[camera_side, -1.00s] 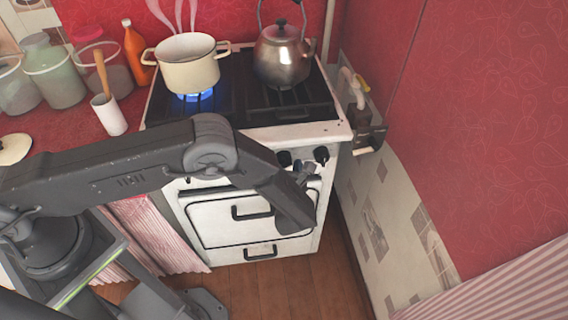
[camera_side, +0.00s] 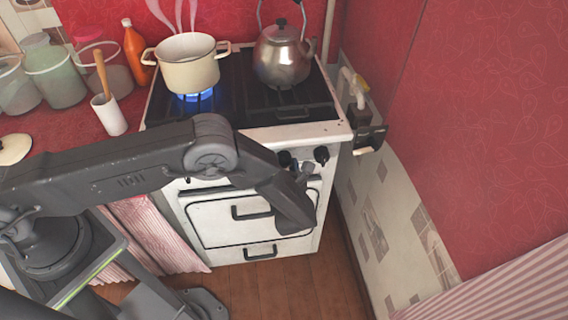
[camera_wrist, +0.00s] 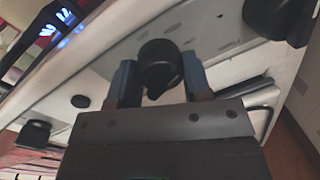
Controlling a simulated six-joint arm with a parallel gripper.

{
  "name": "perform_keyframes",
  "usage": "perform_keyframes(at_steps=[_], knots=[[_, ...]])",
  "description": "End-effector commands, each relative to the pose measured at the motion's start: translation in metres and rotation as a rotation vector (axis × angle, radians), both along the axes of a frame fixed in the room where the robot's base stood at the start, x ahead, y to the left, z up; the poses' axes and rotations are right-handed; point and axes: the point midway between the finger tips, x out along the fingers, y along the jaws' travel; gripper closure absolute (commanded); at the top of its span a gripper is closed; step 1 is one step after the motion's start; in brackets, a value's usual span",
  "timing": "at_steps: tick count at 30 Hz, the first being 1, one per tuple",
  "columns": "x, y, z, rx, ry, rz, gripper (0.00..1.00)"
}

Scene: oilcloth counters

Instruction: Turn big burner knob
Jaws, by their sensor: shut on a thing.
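The white stove (camera_side: 300,132) has a front panel with dark round knobs. In the wrist view, one black knob (camera_wrist: 161,64) sits between the two fingers of my gripper (camera_wrist: 158,84). My gripper is shut on this knob. In the side view, my gripper (camera_side: 304,174) is at the stove's front panel, below a dark knob (camera_side: 284,158) and left of another knob (camera_side: 321,154). My arm hides part of the panel. Which burner the held knob serves cannot be read.
A cream pot (camera_side: 188,66) steams over a blue flame (camera_side: 196,96) on the left burner. A metal kettle (camera_side: 282,58) stands on the right burner; no flame shows under it. Oven handles (camera_side: 252,211) stick out below the panel. The red wall (camera_side: 455,120) is close on the right.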

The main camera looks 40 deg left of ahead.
Motion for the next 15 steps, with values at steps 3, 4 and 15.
perform_keyframes(at_steps=[3, 4, 15], knots=[[0.0002, -0.0002, 0.0001, -0.038, -0.039, 0.000, 0.79], [0.0002, -0.0003, 0.0001, -0.050, -0.052, -0.001, 0.79], [0.0005, -0.0005, -0.0007, -0.277, -0.279, -0.002, 0.79]])
